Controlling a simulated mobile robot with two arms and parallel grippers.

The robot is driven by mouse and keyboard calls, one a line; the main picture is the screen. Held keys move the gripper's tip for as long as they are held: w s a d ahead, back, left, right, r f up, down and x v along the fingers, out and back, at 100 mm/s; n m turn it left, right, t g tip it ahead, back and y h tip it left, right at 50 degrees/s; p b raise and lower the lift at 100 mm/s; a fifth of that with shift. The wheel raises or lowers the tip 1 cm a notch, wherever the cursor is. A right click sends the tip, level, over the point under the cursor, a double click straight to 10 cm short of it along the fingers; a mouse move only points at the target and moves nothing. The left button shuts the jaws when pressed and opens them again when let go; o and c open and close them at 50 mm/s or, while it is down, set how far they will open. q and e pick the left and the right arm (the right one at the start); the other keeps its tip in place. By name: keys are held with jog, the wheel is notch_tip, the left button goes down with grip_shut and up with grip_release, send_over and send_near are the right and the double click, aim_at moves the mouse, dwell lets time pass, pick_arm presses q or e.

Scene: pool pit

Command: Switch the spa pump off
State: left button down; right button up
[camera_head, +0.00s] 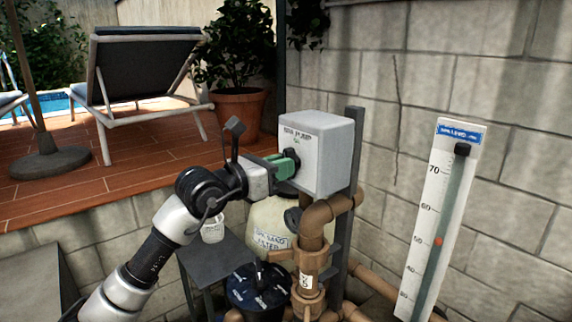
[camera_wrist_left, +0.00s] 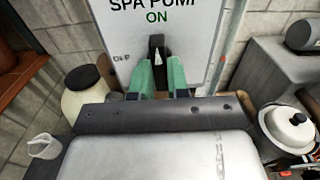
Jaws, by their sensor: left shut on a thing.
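The spa pump switch box (camera_head: 332,152) is a light grey box on a dark post in front of the block wall. Its face also fills the top of the left wrist view (camera_wrist_left: 190,22), with "SPA PUMP" and a green "ON" above the knob and a small, blurred label to the left. The black knob (camera_wrist_left: 157,44) points up toward "ON", its white mark upright. My left gripper (camera_head: 290,162) is shut on the knob, its green fingers (camera_wrist_left: 160,74) on either side of it. The fingers hide the knob's lower part. My right gripper is not in view.
Brown pipes and a valve (camera_head: 310,262) stand below the box. A cream filter tank (camera_head: 268,222), a dark-lidded tub (camera_head: 258,287) and a small table (camera_head: 212,258) with a white cup (camera_head: 213,229) are near my arm. A level gauge (camera_head: 437,215) stands at right.

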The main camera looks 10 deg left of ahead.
pick_arm(q)
jog(key=n+p, duration=0.8)
jog(key=n, duration=1)
jog(key=c, duration=1)
grip_release()
jog(key=v, duration=0.7)
